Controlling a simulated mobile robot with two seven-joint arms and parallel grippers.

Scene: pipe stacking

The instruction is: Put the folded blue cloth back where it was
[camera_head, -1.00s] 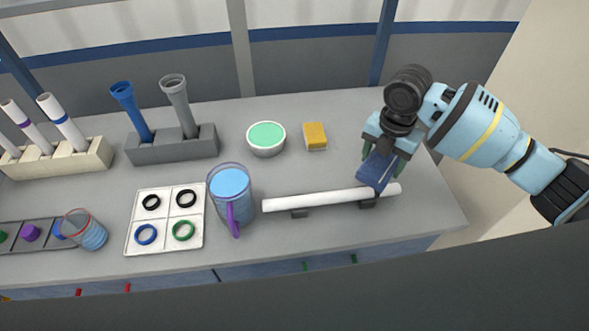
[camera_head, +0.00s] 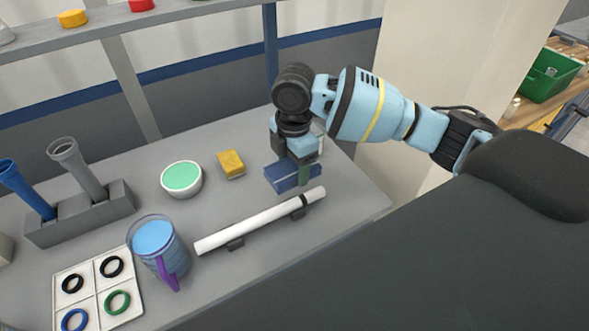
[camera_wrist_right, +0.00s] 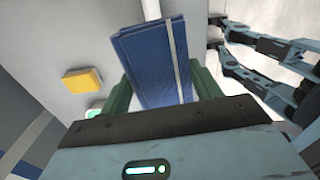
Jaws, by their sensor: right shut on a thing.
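The folded blue cloth (camera_head: 284,181) is behind the right end of the white pipe (camera_head: 255,222), at table height or close to it; I cannot tell whether it touches the table. My right gripper (camera_head: 293,167) is above the cloth and shut on it, hiding part of its top. In the right wrist view the cloth (camera_wrist_right: 155,62) with its pale stripe sits between the green fingers (camera_wrist_right: 162,92). My left gripper is not in view.
The pipe rests on dark supports. A yellow sponge (camera_head: 231,163) and green-topped bowl (camera_head: 181,180) lie left of the cloth. A blue-filled jug (camera_head: 156,248), ring tray (camera_head: 98,289) and grey holder (camera_head: 84,216) stand farther left. Bare table lies right of the cloth.

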